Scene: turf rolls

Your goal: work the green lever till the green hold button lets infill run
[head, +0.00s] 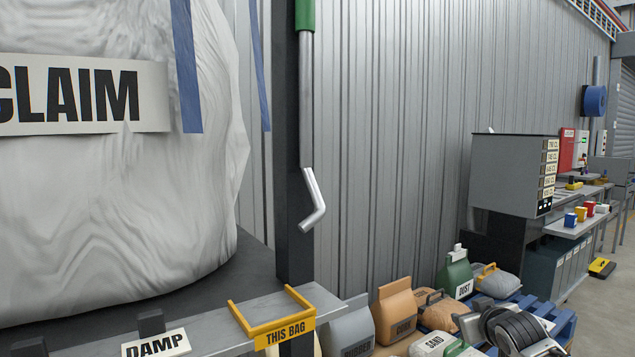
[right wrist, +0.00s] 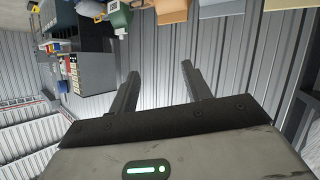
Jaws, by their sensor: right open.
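In the head view, a green sleeve (head: 305,14) sits at the top of a grey rod beside a dark post. The rod ends below in a bent metal crank handle (head: 313,198). I cannot tell whether this is the green lever. No green hold button can be made out. In the right wrist view, my right gripper (right wrist: 160,70) is open, its two fingers apart with nothing between them, in front of the corrugated wall. My left gripper is in neither view.
A big white bag (head: 110,200) fills the left, above a ledge with a yellow THIS BAG bracket (head: 285,332). Filled sacks, including a green DUST bag (head: 454,275), stand low at the right. A grey cabinet (head: 508,172) with labels stands behind them. Floor shows at far right.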

